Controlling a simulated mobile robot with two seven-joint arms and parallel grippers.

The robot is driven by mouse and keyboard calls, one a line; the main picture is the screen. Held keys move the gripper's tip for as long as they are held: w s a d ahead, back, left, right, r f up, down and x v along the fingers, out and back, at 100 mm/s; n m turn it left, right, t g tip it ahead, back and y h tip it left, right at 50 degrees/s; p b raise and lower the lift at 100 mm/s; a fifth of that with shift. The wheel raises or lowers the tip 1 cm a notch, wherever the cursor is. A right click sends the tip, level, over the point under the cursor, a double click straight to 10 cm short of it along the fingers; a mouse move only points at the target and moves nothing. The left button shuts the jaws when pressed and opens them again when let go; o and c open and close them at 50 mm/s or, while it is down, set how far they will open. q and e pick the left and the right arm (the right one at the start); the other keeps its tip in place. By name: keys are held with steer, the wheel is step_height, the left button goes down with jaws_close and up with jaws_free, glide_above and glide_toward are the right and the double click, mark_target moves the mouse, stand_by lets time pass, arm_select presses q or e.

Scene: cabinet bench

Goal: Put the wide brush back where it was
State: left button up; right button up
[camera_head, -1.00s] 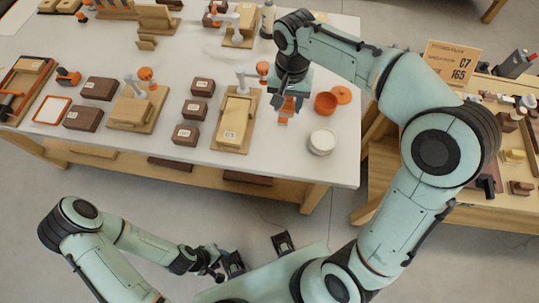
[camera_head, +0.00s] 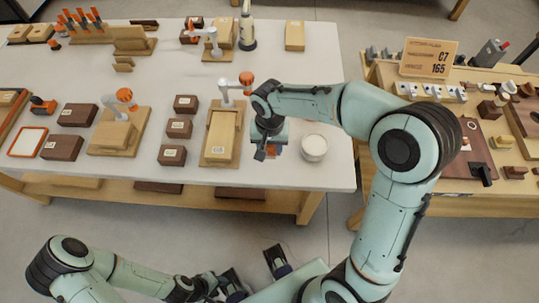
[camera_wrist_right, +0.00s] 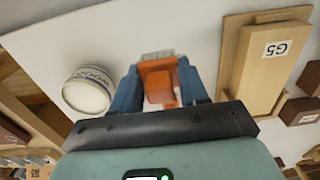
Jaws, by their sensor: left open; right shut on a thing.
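The wide brush (camera_wrist_right: 158,80) has an orange body and pale grey bristles. It is between the fingers of my right gripper (camera_wrist_right: 158,92), which is shut on it. In the head view my right gripper (camera_head: 267,152) is over the white bench near its front edge, between a white jar (camera_head: 314,147) and a wooden block on a board (camera_head: 221,138). Only a bit of orange shows there; the arm hides most of the brush. My left gripper (camera_head: 256,272) is open and empty, low in front of the bench.
The jar with a blue band (camera_wrist_right: 87,90) and the block labelled G5 (camera_wrist_right: 268,62) flank the brush in the wrist view. A rack with several orange-tipped tools (camera_head: 85,30) stands far left. Brown blocks (camera_head: 180,128) are left of the board. A second bench is at right.

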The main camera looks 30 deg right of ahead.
mark_target(269, 154)
steer(key=shift+f, duration=2.5)
steer(key=shift+b, duration=0.35)
steer(key=o, duration=0.6)
steer(key=shift+f, duration=0.2)
steer(key=o, duration=0.4)
steer(key=shift+r, duration=0.1)
steer(key=shift+o, duration=0.2)
steer(key=shift+r, duration=0.5)
step_height(269, 154, up, 11)
steer(key=shift+r+p, duration=0.2)
steer(key=shift+p, duration=0.65)
